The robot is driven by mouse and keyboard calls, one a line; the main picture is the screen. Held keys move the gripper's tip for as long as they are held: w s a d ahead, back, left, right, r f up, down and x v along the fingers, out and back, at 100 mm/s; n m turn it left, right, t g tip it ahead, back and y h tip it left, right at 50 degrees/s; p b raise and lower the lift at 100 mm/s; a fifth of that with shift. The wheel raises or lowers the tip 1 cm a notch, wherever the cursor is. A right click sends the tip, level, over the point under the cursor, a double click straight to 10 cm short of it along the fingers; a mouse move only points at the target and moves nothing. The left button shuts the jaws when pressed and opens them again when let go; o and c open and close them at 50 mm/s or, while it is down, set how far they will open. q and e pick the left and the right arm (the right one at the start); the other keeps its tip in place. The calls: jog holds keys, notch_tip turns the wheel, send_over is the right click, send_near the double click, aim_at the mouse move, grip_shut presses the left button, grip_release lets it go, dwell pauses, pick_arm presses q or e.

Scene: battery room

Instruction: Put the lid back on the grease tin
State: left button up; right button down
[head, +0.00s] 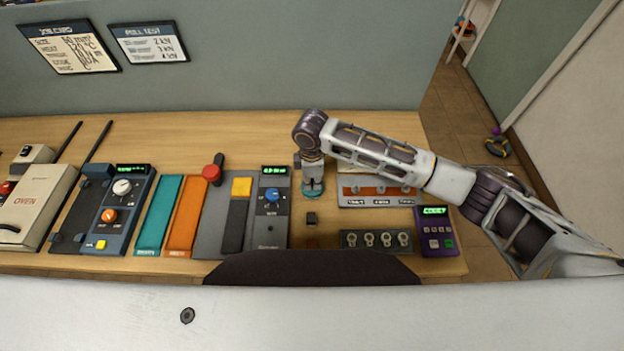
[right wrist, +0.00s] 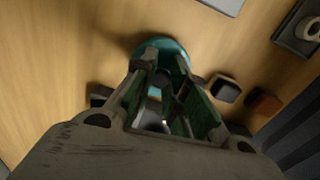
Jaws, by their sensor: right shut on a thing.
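My right gripper (head: 312,179) points down over the wooden table, in the middle of the head view. It is shut on a small dark knob-like part (right wrist: 164,78) above a round teal piece, which looks like the lid of the grease tin (head: 313,190). The teal rim also shows in the right wrist view (right wrist: 177,51), beyond the fingers. The fingers hide much of it. I cannot tell whether a tin is under the teal piece or whether it touches anything below. My left gripper is not in view.
A small dark block (head: 311,218) and a brown block (head: 312,242) lie in front of the gripper. A grey panel with a blue dial (head: 272,212) stands left. A labelled rack (head: 378,190), a dark socket strip (head: 376,240) and a purple meter (head: 437,230) stand right.

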jog(key=shift+p, duration=0.55)
dwell(0.7)
dwell(0.3)
jog(key=c, duration=0.9)
grip_release()
jog(key=shift+r, duration=0.15)
jog(key=shift+r+p, duration=0.9)
jog(key=shift+r, duration=2.45)
